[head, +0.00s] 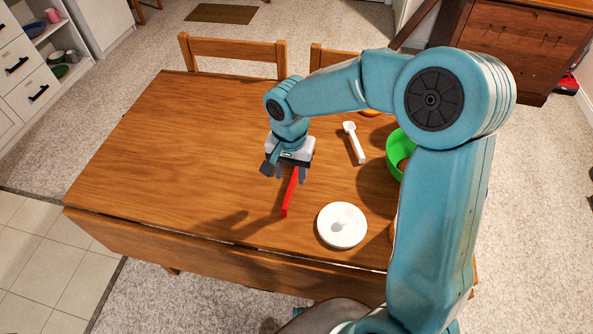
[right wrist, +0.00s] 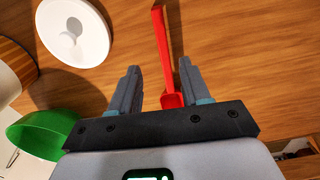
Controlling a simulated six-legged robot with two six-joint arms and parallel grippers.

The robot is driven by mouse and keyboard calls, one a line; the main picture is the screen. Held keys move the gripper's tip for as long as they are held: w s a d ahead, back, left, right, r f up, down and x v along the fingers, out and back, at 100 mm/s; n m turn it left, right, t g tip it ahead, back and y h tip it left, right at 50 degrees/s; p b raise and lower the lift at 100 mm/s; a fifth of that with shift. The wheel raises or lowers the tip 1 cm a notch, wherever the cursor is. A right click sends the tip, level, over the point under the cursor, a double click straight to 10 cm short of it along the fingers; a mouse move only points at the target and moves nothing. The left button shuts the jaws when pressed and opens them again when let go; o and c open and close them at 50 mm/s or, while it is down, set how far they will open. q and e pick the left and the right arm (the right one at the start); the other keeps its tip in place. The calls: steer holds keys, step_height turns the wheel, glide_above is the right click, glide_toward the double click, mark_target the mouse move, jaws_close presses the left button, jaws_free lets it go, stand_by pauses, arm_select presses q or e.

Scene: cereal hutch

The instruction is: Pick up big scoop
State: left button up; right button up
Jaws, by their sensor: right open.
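A red scoop (head: 289,196) lies on the wooden table (head: 190,130), partly hidden by my right gripper (head: 290,175) in the head view. In the right wrist view the red scoop (right wrist: 163,50) runs lengthwise between the two fingers of my right gripper (right wrist: 160,70), its bowl end near the palm. The fingers are open and apart from the scoop on both sides; their height over it is hard to tell. A white scoop (head: 354,143) lies to the right on the table. I cannot tell from size alone which is bigger. My left gripper is not in view.
A white round lid with a knob (head: 330,236) lies near the table's front edge. A green bowl (head: 396,146) stands at right, partly behind my right arm. An orange item (head: 370,113) is near the back. The table's left half is clear. Chairs (head: 235,50) stand behind.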

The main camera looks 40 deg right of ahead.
mark_target(289, 191)
step_height(289, 191, down, 3)
steer(key=shift+s+r, duration=0.1)
steer(key=f, duration=0.5)
steer(key=shift+w+a+f, duration=0.15)
steer(key=shift+w+f, duration=0.15)
steer(key=shift+f, duration=0.05)
jaws_close()
